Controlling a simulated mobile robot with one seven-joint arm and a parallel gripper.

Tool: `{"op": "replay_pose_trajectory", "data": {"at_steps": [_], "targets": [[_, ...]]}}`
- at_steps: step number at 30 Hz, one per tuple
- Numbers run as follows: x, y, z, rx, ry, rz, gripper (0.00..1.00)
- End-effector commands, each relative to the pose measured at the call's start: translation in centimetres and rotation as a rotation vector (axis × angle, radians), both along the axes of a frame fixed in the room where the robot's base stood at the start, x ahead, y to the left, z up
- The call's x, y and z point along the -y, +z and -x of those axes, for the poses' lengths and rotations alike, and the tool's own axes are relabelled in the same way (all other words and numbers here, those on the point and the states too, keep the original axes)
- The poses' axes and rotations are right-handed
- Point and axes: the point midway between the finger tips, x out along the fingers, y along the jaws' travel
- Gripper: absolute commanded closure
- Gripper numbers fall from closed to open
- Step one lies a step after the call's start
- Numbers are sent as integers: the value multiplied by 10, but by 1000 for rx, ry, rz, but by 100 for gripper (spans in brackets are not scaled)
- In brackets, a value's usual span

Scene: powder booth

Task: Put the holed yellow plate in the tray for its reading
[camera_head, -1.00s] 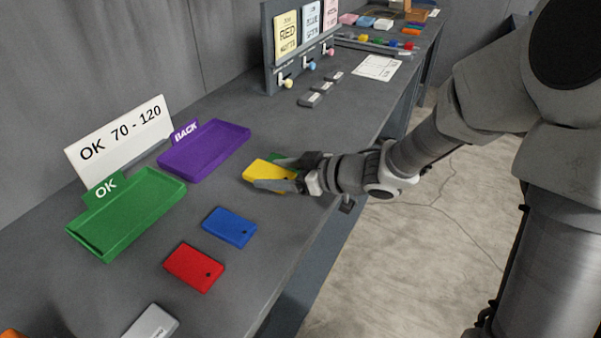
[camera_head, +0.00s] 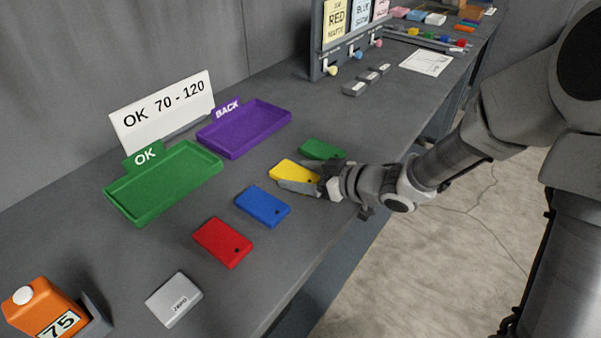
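The yellow plate (camera_head: 290,170) has a small dark hole near its right end. It lies in a row between the blue plate (camera_head: 263,207) and the green plate (camera_head: 322,149). My gripper (camera_head: 308,178) is at its right end, with one finger along the near side. The far finger is mostly hidden, so whether the fingers press on the plate is unclear. The green OK tray (camera_head: 125,202) and the purple BACK tray (camera_head: 216,146) are empty, to the left. A sign (camera_head: 165,113) behind them reads OK 70 - 120.
A holed red plate (camera_head: 222,242) and a grey ZERO block (camera_head: 173,299) lie nearer. An orange device (camera_head: 42,306) at bottom left shows 75. A panel with colour cards (camera_head: 337,20) stands farther back. The table's right edge drops to the floor.

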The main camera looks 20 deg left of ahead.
Motion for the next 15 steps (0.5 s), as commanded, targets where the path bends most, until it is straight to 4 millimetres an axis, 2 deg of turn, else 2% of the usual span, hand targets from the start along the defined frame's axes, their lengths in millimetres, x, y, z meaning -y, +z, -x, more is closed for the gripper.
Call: {"op": "replay_pose_trajectory", "data": {"at_steps": [1,3,15], "targets": [[0,0,0,0,0,0,10],[0,1,0,0,0,0,0],[0,-2,0,3,0,0,0]]}}
